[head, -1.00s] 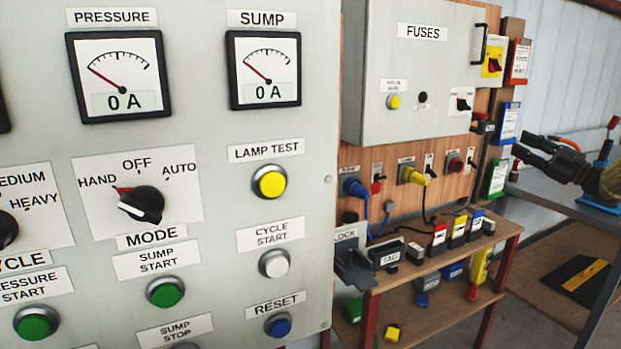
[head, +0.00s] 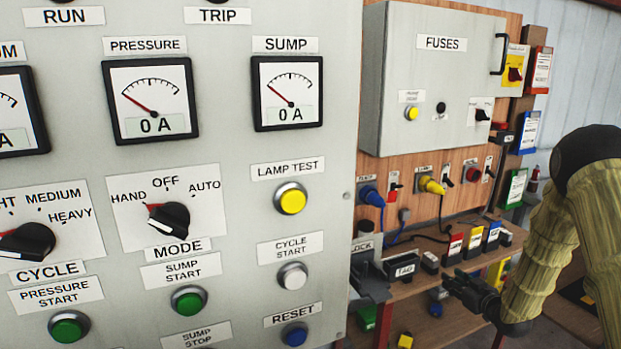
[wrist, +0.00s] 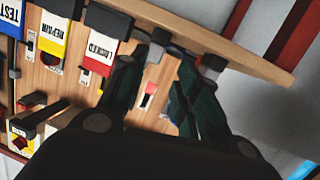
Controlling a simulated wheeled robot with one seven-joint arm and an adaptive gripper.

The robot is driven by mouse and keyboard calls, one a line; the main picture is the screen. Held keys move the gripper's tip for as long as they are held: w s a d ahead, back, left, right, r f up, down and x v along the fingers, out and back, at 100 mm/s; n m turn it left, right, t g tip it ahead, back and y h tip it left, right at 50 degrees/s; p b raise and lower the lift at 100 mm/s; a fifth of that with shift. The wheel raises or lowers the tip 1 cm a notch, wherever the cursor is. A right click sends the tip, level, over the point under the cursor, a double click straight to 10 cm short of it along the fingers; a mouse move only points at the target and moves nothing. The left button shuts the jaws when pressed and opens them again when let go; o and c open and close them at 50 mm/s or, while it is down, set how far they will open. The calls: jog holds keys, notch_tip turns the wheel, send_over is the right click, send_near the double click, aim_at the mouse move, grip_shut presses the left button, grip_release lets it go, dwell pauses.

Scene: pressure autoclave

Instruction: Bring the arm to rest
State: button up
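My arm, in a ribbed yellow-green sleeve, comes in from the right of the head view. My gripper (head: 455,283) is at its end, in front of the wooden shelf with the lock and tag things. In the wrist view my gripper (wrist: 158,66) has its two dark fingers apart with nothing held between them. A small red switch (wrist: 149,96) on the wood board shows through the gap. Whether the fingertips touch the shelf cannot be told.
The grey control panel (head: 235,225) fills the left. The fuse box (head: 440,110) hangs behind, above coloured plugs. The shelf holds a TAG block (head: 405,271) and several labelled blocks close to my gripper. Coloured holders line the board's right edge.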

jog(key=s+a+f+m+g+h+p, duration=0.1)
jog(key=s+a+f+g, duration=0.1)
jog(key=s+a+f, duration=0.4)
jog(key=s+a+f+m+g, duration=0.1)
jog(key=s+a+f+g, duration=0.2)
jog(key=s+f, duration=0.6)
jog(key=s+a+f+m+g+h+p, duration=0.1)
jog(key=s+a+f+g, duration=0.1)
jog(key=s+a+f, duration=0.5)
jog(key=s+a+f+g, duration=0.1)
jog(key=s+a+g, duration=0.1)
jog(key=s, duration=0.9)
jog(key=s+a+f+m+g+h, duration=0.1)
jog(key=s+g, duration=0.2)
jog(key=s, duration=0.9)
jog(key=s+a+f+g, duration=0.1)
jog(key=s+a+g, duration=0.1)
jog(key=s, duration=0.9)
jog(key=shift+s+a+f+g+p, duration=0.15)
jog(key=shift+s+a+g+p, duration=0.15)
jog(key=shift+s+g+p, duration=0.15)
